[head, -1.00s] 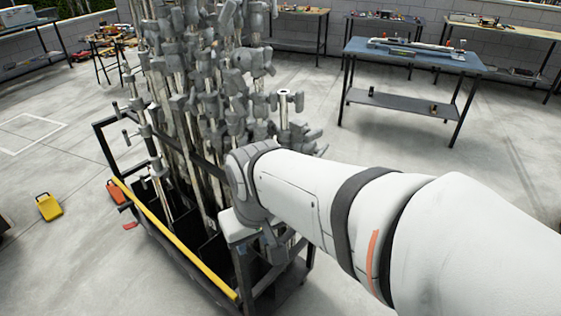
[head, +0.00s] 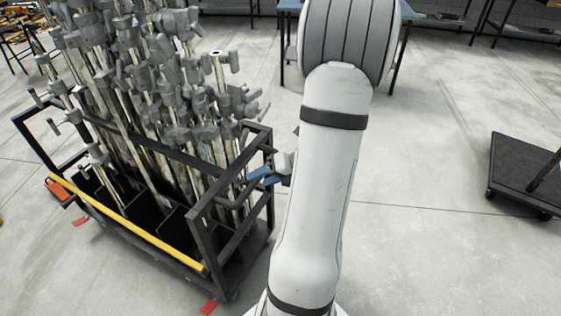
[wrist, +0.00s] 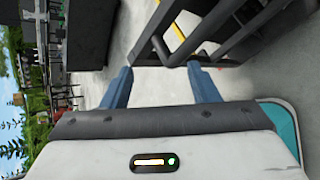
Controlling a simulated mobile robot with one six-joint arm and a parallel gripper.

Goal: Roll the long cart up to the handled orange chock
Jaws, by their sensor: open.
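The long cart (head: 150,242) is a black frame with a yellow side bar, loaded with grey metal stands, at left in the head view. Its near-end rails and bent handle (wrist: 178,48) show at the top of the wrist view. My gripper (wrist: 160,66) has blue fingers spread apart, with black rail close at their tips. In the head view the blue fingers (head: 262,176) are beside the cart's right end, partly hidden by my arm; I cannot tell whether they touch the handle. An orange block (head: 58,190), likely the chock, lies at the cart's far left end; its handle is not clear.
Red floor marks (head: 208,306) lie near the cart. A low black wheeled platform (head: 525,172) stands at right. A blue-topped table (head: 290,6) is behind my arm. Open concrete floor lies between my arm and the platform.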

